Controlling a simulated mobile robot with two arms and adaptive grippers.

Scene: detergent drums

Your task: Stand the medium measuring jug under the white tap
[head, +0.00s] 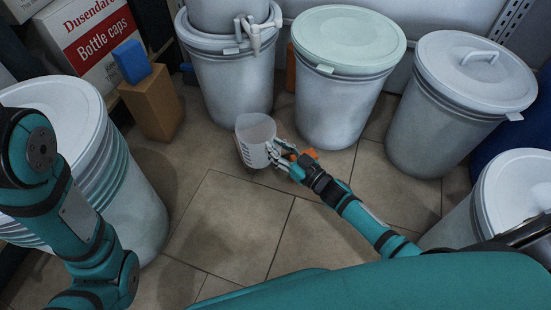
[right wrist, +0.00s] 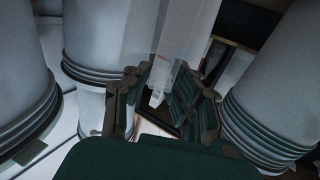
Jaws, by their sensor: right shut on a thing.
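A pale, translucent measuring jug (head: 254,140) with side markings is in front of the back-left drum. My right gripper (head: 277,157) is shut on its right side. In the right wrist view, the jug (right wrist: 188,35) appears as a see-through shape by the fingers of the right gripper (right wrist: 158,92). Whether its base touches the floor is unclear. The white tap (head: 255,35) is on the front right of an upper drum (head: 222,12), farther back and higher than the jug. My left arm is at the left edge; its gripper is out of frame.
The upper drum stands on a lidded drum (head: 232,88). Lidded drums stand back centre (head: 340,105), back right (head: 450,130) and left (head: 140,205). A brown block (head: 152,103) carries a blue block (head: 131,61). The tiled floor (head: 225,225) in front is clear.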

